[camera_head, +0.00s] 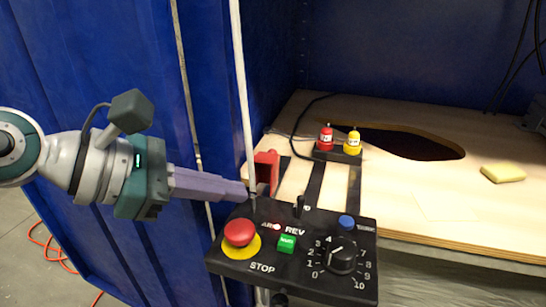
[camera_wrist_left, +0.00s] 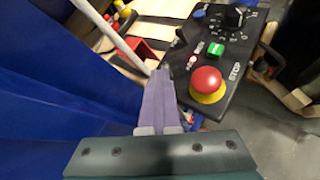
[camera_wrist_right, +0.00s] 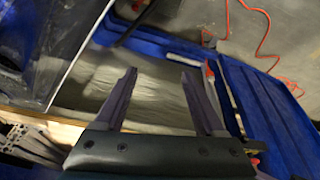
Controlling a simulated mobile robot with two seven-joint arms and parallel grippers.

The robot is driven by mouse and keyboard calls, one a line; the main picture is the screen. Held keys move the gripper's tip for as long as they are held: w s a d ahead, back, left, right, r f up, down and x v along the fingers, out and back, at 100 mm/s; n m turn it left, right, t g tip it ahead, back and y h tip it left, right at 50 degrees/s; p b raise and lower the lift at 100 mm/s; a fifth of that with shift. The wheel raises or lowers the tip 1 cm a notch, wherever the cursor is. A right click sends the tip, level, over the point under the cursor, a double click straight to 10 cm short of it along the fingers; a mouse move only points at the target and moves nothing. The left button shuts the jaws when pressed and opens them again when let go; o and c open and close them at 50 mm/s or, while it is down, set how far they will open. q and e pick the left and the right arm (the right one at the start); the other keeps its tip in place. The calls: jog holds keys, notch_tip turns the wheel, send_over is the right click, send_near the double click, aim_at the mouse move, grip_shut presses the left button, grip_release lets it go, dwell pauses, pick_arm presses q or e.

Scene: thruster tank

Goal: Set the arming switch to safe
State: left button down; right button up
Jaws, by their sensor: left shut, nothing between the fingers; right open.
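The black control box (camera_head: 225,262) stands in the lower middle of the head view, and it also shows in the left wrist view (camera_wrist_left: 222,62). My left gripper (camera_head: 246,192) is shut and empty, its fingertips at the box's far left corner beside the white pole. In the left wrist view my left fingers (camera_wrist_left: 160,75) point at that corner. An arming switch lever there is not clearly visible; fingers and pole cover part of the spot. A black lever (camera_head: 299,206) stands above the REV label. My right gripper (camera_wrist_right: 158,72) is open and empty, away from the box.
The box carries a red STOP button (camera_head: 239,232), a green button (camera_head: 287,243), a numbered dial (camera_head: 342,256) and a blue button (camera_head: 346,221). A white pole (camera_head: 241,90) rises beside my left fingers. Behind are a wooden bench (camera_head: 415,215) and a yellow sponge (camera_head: 503,173).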

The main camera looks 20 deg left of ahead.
pick_arm(q)
jog(key=shift+r+p, duration=0.8)
jog(key=shift+p, duration=0.05)
pick_arm(e)
jog(key=shift+r, duration=0.75)
pick_arm(q)
jog(key=shift+f, duration=0.1)
pick_arm(e)
jog(key=shift+f, duration=0.1)
